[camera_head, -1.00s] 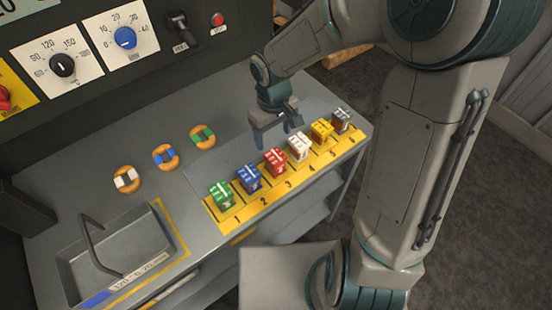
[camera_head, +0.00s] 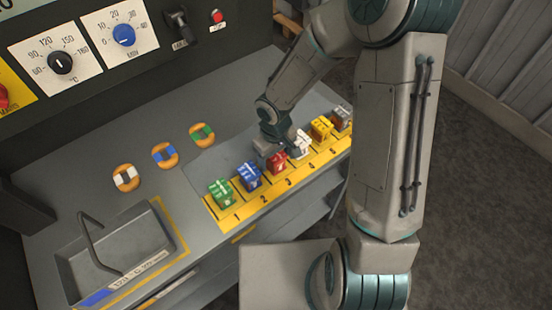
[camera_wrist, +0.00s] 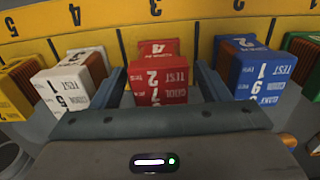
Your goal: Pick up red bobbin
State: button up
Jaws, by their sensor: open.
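The red bobbin (camera_head: 277,163) stands in the row on the yellow numbered strip, between the blue bobbin (camera_head: 249,176) and the white bobbin (camera_head: 301,144). In the head view my gripper (camera_head: 272,150) is low over it and hides part of its top. In the wrist view the red bobbin (camera_wrist: 157,78) sits between my two open fingers, one on each side. Whether the fingers touch it cannot be told. The white bobbin (camera_wrist: 72,84) and the blue bobbin (camera_wrist: 255,72) stand just outside the fingers.
The green bobbin (camera_head: 221,192), yellow bobbin (camera_head: 320,127) and grey bobbin (camera_head: 342,115) share the yellow strip (camera_head: 238,218). Several orange rings, one of them white-marked (camera_head: 126,178), lie on the bench. A handled tray (camera_head: 165,215) is at the front left. Neighbouring bobbins leave little side room.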

jog(key=c, duration=1.3)
jog(key=shift+o, duration=0.2)
jog(key=shift+r, duration=0.1)
